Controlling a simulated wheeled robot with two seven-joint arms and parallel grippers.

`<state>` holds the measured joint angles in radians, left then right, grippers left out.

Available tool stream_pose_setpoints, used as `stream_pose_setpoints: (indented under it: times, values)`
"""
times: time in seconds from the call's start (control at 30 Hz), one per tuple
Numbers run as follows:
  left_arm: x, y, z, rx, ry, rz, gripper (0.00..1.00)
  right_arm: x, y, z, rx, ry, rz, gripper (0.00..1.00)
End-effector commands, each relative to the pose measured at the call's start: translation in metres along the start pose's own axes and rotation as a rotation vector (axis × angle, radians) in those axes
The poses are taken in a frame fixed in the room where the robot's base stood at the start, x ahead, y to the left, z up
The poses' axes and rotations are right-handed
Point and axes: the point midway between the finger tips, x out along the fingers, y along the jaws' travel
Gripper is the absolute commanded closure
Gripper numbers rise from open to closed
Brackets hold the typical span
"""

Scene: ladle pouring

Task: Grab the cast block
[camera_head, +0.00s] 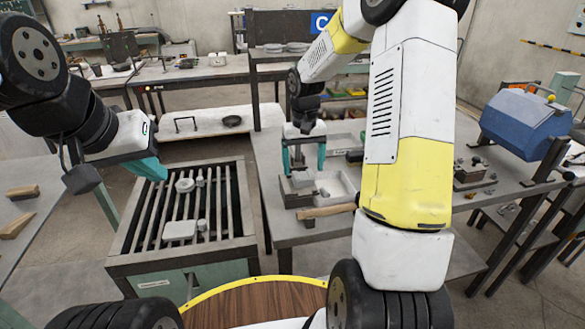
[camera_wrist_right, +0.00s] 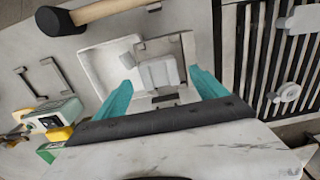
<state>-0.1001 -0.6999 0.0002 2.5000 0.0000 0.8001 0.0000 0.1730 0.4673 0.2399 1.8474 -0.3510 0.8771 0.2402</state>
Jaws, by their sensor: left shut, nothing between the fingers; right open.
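In the head view the block (camera_head: 302,180) sits on the middle workbench. My right gripper (camera_head: 303,170) is open and points down over the block. In the right wrist view its teal fingers (camera_wrist_right: 160,66) stand on either side of the block, with gaps showing; I cannot tell how far above it they are. My left gripper (camera_head: 153,169) is shut and empty, above the left side of the grate table.
A hammer with a wooden handle (camera_head: 327,211) lies at the bench's near edge; it also shows in the wrist view (camera_wrist_right: 108,10). The slatted grate table (camera_head: 128,263) on the left carries several pale pieces. A blue drum-shaped machine (camera_head: 523,122) stands at right.

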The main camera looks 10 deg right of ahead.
Motion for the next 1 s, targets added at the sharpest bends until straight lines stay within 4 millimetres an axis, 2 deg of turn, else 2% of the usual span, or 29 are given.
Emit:
stream_pose_setpoints:
  times: [0.1,0.2,0.43,0.83,0.87,1.0]
  values:
    - [0.0,0.0,0.0,0.0,0.0,0.0,1.0,0.017,0.0,0.0,0.001,-0.001,-0.001,0.18]
    - [0.0,0.0,0.0,0.0,0.0,0.0,1.0,0.024,0.0,0.0,0.0,-0.001,0.0,0.18]
    - [0.0,0.0,0.0,0.0,0.0,0.0,1.0,0.025,0.0,0.0,0.001,0.001,0.0,0.18]
    - [0.0,0.0,0.0,0.0,0.0,0.0,1.0,0.024,0.0,0.0,0.001,0.001,0.0,0.97]
    - [0.0,0.0,0.0,0.0,0.0,0.0,1.0,0.024,0.0,0.0,0.001,0.002,0.0,1.0]
    - [0.0,0.0,0.0,0.0,0.0,0.0,1.0,0.024,0.0,0.0,0.001,0.002,0.0,1.0]
